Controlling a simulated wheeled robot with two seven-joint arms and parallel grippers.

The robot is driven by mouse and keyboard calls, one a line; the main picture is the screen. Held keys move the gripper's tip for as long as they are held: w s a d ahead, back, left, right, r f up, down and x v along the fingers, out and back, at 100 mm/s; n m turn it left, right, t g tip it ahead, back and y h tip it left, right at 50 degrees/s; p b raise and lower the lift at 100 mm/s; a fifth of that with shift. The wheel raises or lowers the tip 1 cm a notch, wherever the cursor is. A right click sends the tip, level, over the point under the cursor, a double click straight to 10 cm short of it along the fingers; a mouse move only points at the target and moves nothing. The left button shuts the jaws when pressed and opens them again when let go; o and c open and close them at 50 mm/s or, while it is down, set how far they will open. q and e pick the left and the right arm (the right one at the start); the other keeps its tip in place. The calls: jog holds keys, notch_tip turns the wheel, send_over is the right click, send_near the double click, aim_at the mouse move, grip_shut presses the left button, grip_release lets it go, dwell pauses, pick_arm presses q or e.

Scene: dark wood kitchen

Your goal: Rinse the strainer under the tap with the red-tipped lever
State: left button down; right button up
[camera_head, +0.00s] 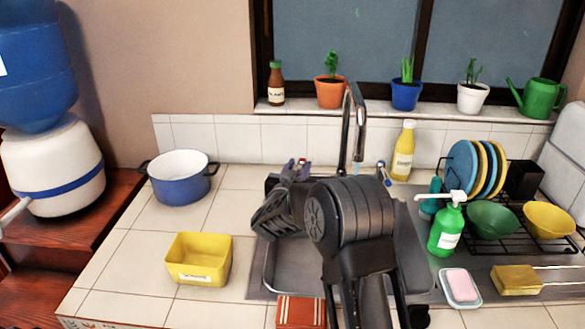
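The tap (346,130) rises as a tall silver spout at the back of the sink (414,255). A small red-tipped lever (302,161) shows left of the spout, and a blue-tipped lever (382,168) right of it. My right arm comes up from the bottom across the sink and bends left. Its dark gripper (295,171) points away from me, with its fingertips right by the red-tipped lever. Whether they touch or hold it is unclear. I cannot make out the strainer; my arm hides much of the sink. My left gripper is not in view.
A yellow tub (200,260) and a blue pot (180,177) stand left of the sink. A green soap bottle (446,230), a soap dish (460,287) and a dish rack (500,215) are to the right. A red-brown block (300,312) lies at the front edge.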

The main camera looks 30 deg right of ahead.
jog(key=shift+a, duration=0.1)
jog(key=b+v, duration=0.1)
jog(key=v, duration=1.1)
